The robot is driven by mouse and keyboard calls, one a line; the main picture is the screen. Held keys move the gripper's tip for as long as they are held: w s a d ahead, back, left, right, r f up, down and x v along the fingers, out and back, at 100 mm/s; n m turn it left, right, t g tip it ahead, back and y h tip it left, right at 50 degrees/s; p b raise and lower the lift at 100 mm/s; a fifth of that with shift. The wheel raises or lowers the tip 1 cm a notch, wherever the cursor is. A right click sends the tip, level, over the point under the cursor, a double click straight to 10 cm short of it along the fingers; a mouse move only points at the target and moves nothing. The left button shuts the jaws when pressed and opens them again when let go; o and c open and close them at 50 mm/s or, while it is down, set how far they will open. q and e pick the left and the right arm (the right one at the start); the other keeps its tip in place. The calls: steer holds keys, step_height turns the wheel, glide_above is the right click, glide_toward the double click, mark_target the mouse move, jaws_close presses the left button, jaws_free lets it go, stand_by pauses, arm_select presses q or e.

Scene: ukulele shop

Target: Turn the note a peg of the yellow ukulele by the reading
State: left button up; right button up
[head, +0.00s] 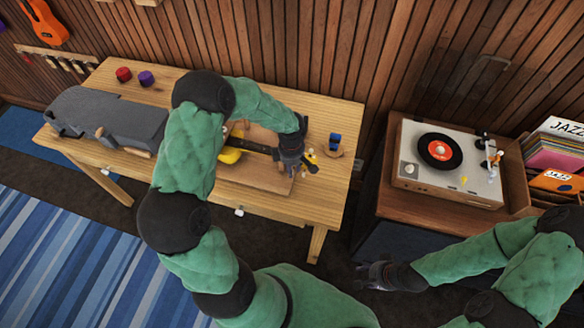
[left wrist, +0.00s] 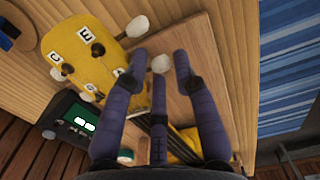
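The yellow ukulele (head: 229,156) lies on the wooden workbench, partly hidden by my left arm. Its yellow headstock (left wrist: 85,50) fills the upper left of the left wrist view, with letter labels and pale peg knobs along its edges. My left gripper (head: 300,160) is over the headstock end. In the left wrist view, its purple fingers (left wrist: 161,58) are apart, with a pale knob (left wrist: 161,64) between their tips, seemingly the one nearest the a label, which is partly hidden. A dark tuner with a lit display (left wrist: 82,124) sits beside the headstock; its reading is unclear. My right gripper (head: 376,275) hangs low, away from the bench.
A grey case (head: 105,118) lies on the bench's left part, with a red (head: 124,74) and a purple item (head: 146,78) behind. A blue object (head: 335,141) stands at the right end. A record player (head: 447,165) is on another cabinet.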

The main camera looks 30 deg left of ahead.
arm_select(q)
step_height(320, 180, up, 12)
stand_by(0.7)
steer(key=shift+a, duration=0.1)
stand_by(0.4)
